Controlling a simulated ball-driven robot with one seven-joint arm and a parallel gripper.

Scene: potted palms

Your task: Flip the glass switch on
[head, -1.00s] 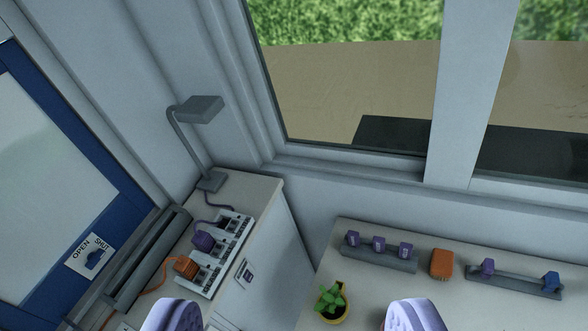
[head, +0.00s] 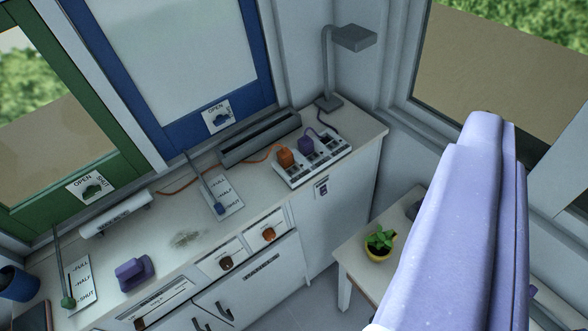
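A white socket strip (head: 335,158) lies at the right end of the counter, holding an orange plug (head: 286,158) and a purple plug (head: 306,145). Small switches line it, but their labels and positions are too small to read. A small plate (head: 321,188) with a dark mark sits on the cabinet front below it; its writing is unreadable. I cannot tell which item is the glass switch. A large lilac part of mine, apparently my gripper (head: 497,125), fills the right side, in front of the low table. Its opening and any contact cannot be made out.
A grey lamp (head: 350,38) stands behind the strip, beside a long grey trough (head: 257,137). Levers with blue (head: 220,208) and green (head: 68,302) knobs stand farther left. A potted plant (head: 380,242) sits on the low table (head: 352,268). Floor shows between cabinet and table.

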